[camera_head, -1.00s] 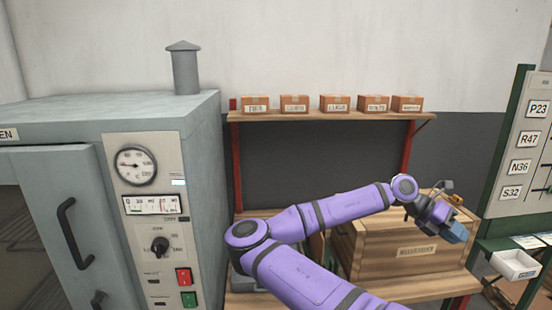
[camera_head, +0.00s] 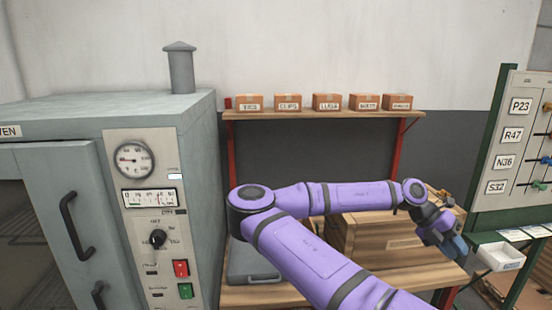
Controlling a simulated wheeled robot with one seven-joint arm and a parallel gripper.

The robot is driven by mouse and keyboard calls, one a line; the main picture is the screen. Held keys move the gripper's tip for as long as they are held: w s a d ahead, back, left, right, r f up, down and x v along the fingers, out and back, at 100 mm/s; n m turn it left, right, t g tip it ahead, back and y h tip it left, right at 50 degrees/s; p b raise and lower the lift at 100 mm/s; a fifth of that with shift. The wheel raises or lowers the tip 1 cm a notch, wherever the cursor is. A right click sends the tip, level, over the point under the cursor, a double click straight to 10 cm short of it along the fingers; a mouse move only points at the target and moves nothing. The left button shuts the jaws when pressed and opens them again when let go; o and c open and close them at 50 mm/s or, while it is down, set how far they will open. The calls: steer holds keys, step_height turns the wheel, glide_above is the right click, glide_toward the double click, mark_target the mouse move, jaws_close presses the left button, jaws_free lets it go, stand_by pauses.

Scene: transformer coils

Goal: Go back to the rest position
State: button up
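My purple arm reaches from the bottom of the head view across the wooden workbench (camera_head: 385,282). My gripper (camera_head: 458,252) is at the arm's far end on the right, pointing down and to the right, in front of the wooden crate's right side. The gripper is small and dark here, and I cannot tell whether its fingers are open or shut. A blue-grey part shows at its end; I cannot tell whether it is part of the gripper. The wooden crate (camera_head: 385,238) stands on the bench, partly hidden behind my arm.
A grey oven (camera_head: 60,110) with a dial and switches stands on the left. A grey case (camera_head: 250,265) lies on the bench beside it. A shelf (camera_head: 320,114) with several small cartons hangs behind. A labelled board (camera_head: 510,150) and white tray (camera_head: 500,256) are on the right.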

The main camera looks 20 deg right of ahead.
steer(key=a+f+n+t+y, duration=0.2)
steer(key=a+f+n+y, duration=0.35)
steer(key=a+n, duration=0.35)
steer(key=w+a+r+n+t+y, duration=0.3)
steer(key=a+r+n, duration=0.5)
steer(key=n, duration=0.6)
steer(key=s+a+r+n+t+h, duration=0.1)
steer(key=s+a+r+n+t, duration=0.2)
steer(key=a+r+n, duration=0.2)
steer(key=s+a+r+n+t+h, duration=0.1)
steer(key=s+a+r+n+t, duration=0.2)
steer(key=r+n, duration=0.7)
steer(key=s+a+r+n+t+h, duration=0.1)
steer(key=s+a+r+n+t, duration=0.2)
steer(key=a+r+n, duration=0.3)
step_height(320, 180, up, 2)
steer(key=n, duration=0.5)
steer(key=shift+s+a+n, duration=0.3)
steer(key=shift+a, duration=0.05)
steer(key=shift+h, duration=0.25)
